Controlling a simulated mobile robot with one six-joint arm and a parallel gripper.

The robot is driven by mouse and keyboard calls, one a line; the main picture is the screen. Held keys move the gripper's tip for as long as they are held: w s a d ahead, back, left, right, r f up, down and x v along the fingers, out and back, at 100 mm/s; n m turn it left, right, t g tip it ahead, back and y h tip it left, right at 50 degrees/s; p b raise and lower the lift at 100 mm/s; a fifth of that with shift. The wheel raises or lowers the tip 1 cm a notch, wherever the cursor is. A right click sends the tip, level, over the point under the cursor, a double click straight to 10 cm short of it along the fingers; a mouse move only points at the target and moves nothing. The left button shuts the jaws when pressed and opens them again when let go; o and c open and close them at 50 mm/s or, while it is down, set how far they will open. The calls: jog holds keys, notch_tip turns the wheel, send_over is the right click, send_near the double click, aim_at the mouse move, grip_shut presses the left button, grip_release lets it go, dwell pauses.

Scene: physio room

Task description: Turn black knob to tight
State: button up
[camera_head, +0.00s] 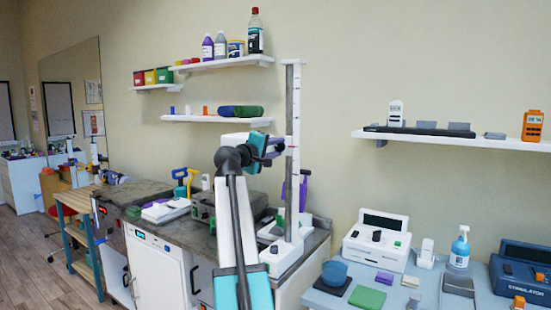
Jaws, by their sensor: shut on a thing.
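A tall pale post (293,110) with scale marks rises from a white base (280,258) on the dark counter. My gripper (277,146) is at the left side of this post, at about mid-height. It is shut on a small black knob (281,149) at the post's side. The fingers and my wrist hide most of the knob, so its turned position and any tight mark cannot be read.
A shelf with a green and blue roll (241,112) is close behind my gripper. A white device (375,243) and a stimulator (522,272) stand on the blue-grey table at right. Wall shelves hold bottles (255,32) above and a grey bar (418,129) at right.

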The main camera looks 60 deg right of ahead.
jog(key=m+b, duration=0.6)
jog(key=shift+d+f, duration=0.1)
jog(key=shift+f, duration=0.25)
jog(key=m+b, duration=0.4)
jog(key=m, duration=0.2)
jog(key=shift+s+r, duration=0.1)
jog(key=o, duration=1.1)
jog(key=shift+c, duration=0.2)
jog(key=shift+r, duration=0.1)
jog(key=shift+a, duration=0.4)
jog(key=a, duration=1.3)
